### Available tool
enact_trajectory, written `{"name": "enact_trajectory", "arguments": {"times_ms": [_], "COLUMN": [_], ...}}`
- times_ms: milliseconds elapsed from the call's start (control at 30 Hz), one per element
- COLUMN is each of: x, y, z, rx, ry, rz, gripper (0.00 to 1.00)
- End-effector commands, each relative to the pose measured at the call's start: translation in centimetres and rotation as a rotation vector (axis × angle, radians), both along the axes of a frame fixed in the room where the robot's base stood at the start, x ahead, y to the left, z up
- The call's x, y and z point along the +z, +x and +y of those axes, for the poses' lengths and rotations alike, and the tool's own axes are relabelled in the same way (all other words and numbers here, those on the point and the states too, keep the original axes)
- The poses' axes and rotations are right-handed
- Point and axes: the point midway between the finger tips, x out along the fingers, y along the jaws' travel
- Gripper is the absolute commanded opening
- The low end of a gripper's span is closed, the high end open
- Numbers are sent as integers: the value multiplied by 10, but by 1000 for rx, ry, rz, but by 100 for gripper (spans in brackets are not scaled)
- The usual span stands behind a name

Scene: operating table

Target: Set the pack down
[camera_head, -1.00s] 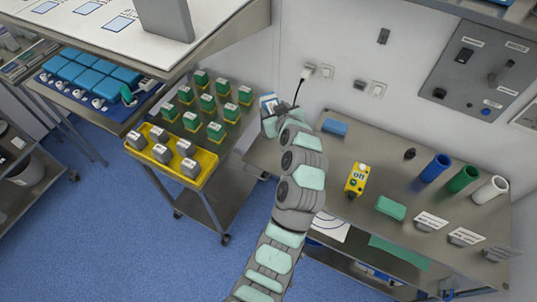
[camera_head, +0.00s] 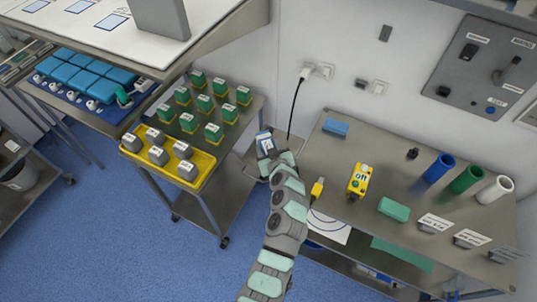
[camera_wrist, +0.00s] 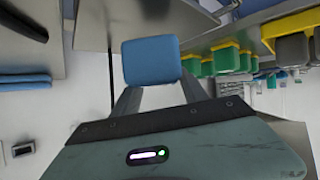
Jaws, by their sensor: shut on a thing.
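My gripper (camera_head: 265,146) is shut on a blue pack (camera_wrist: 151,62), which sits between the two fingers in the wrist view. Another blue pack (camera_head: 335,127) lies at the back left of the right table.
The right steel table (camera_head: 320,160) also holds a yellow box marked "Off" (camera_head: 360,180), a yellow connector (camera_head: 317,188), a green block (camera_head: 394,209) and coloured cylinders. A black cable (camera_head: 295,105) hangs from the wall. The left cart carries green blocks and a yellow tray (camera_head: 205,172).

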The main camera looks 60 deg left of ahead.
Motion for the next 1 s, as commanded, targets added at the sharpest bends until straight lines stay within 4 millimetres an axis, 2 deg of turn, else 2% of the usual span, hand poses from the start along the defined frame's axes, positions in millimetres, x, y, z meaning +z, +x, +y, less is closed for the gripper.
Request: {"name": "enact_trajectory", "arguments": {"times_ms": [333, 733, 767, 1000], "x": [-39, -43, -43, -42], "y": [0, 0, 0, 0], "z": [0, 0, 0, 0], "rx": [-1, -1, -1, 0], "ry": [-1, 0, 0, -1], "rz": [1, 0, 0, 0], "gripper": [0, 0, 52, 72]}}
